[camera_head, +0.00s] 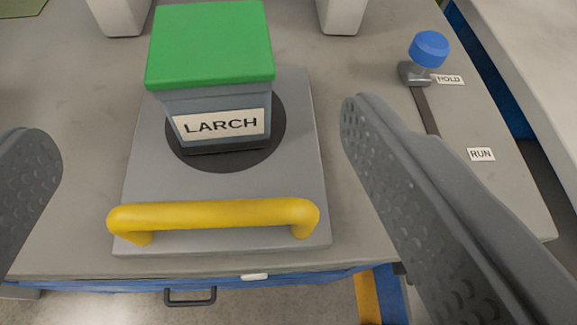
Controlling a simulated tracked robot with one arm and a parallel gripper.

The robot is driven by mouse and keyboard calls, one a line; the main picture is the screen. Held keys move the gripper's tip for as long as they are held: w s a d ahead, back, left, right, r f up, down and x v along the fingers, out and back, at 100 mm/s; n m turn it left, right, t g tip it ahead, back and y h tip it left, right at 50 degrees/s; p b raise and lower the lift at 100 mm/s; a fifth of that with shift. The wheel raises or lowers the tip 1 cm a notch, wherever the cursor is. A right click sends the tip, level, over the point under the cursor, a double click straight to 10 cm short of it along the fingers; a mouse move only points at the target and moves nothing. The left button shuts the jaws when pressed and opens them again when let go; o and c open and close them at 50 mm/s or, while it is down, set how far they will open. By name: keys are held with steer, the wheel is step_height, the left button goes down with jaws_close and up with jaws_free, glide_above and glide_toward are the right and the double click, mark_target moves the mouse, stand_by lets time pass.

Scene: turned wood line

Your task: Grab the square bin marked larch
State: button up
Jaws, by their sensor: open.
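The larch bin (221,103) is a grey square bin with a green lid and a white label reading LARCH. It stands upright on a dark round pad on a grey plate (152,180). My gripper (200,135) is open and empty. One grey finger is at the left edge and the other is right of centre, with the bin between them in the picture and apart from both. The fingers are cut off by the picture edges.
A yellow handle (215,215) runs along the plate's front edge. A lever with a blue knob (429,48) stands at the right, by labels HOLD (449,79) and RUN (481,154). Two pale blocks stand behind the bin. The table's front edge is below the plate.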

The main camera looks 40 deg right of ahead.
mark_target(220, 81)
steer(key=x, duration=0.4)
steer(key=b+x, duration=0.1)
steer(key=x, duration=0.3)
steer(key=shift+s+d+f, duration=0.1)
steer(key=shift+s+f, duration=0.15)
steer(key=shift+f, duration=0.15)
steer(key=shift+r+b+x, duration=0.15)
steer(key=shift+b+x, duration=0.35)
steer(key=shift+x, duration=1.05)
steer(key=shift+r+b+x, duration=0.15)
steer(key=shift+b+x, duration=0.35)
steer(key=shift+x, duration=1)
steer(key=shift+w, duration=0.15)
steer(key=c, duration=1.1)
